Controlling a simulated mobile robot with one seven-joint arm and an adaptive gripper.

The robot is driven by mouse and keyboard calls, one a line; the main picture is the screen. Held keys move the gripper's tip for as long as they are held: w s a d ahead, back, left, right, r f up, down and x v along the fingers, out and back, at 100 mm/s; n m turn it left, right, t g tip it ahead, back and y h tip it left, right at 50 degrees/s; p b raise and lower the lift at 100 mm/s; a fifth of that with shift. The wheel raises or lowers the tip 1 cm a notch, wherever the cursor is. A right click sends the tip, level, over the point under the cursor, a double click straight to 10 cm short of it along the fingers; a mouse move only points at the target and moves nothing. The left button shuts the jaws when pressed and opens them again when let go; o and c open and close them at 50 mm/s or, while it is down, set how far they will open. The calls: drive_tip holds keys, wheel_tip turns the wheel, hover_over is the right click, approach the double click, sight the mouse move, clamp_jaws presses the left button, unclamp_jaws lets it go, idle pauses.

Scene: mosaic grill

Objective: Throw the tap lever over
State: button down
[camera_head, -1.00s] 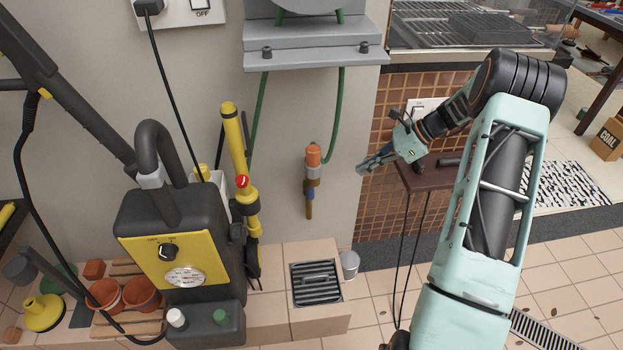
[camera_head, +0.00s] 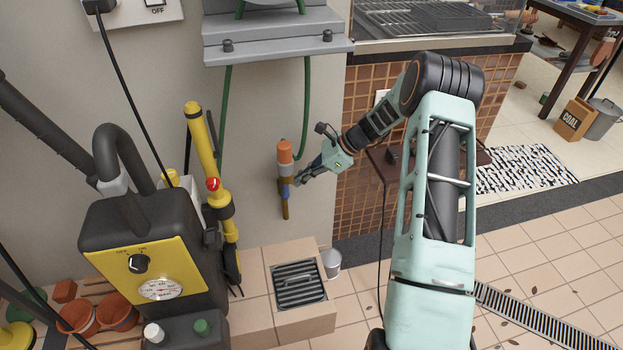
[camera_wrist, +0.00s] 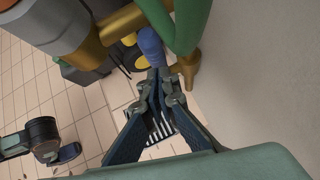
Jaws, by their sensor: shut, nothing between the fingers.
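The tap (camera_head: 285,200) is on the wall, with an orange and grey hose connector (camera_head: 285,156) above its brass body. Its blue lever (camera_wrist: 150,46) shows in the wrist view, just beyond my fingertips, next to the brass body (camera_wrist: 122,24). A green hose (camera_wrist: 184,25) passes right beside it. My gripper (camera_head: 298,182) is shut and empty, right of the tap with its fingertips close to it. It also shows in the wrist view (camera_wrist: 160,75). Whether the fingertips touch the lever I cannot tell.
A yellow and black pressure washer (camera_head: 150,260) and a yellow lance (camera_head: 205,150) stand left of the tap. A grey shelf (camera_head: 275,40) is above. A drain grate (camera_head: 299,284) and a small bucket (camera_head: 331,262) are below. The tiled grill base (camera_head: 365,100) is right.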

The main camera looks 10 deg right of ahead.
drive_tip(key=shift+a+r, duration=0.1)
drive_tip(key=shift+a, duration=0.1)
drive_tip(key=a+h+p, duration=0.1)
drive_tip(key=p, duration=0.1)
drive_tip(key=a+h+p, duration=0.2)
drive_tip(key=shift+a+r+p, duration=0.25)
drive_tip(key=shift+r+p, duration=0.1)
drive_tip(key=shift+r, duration=0.05)
idle(0.4)
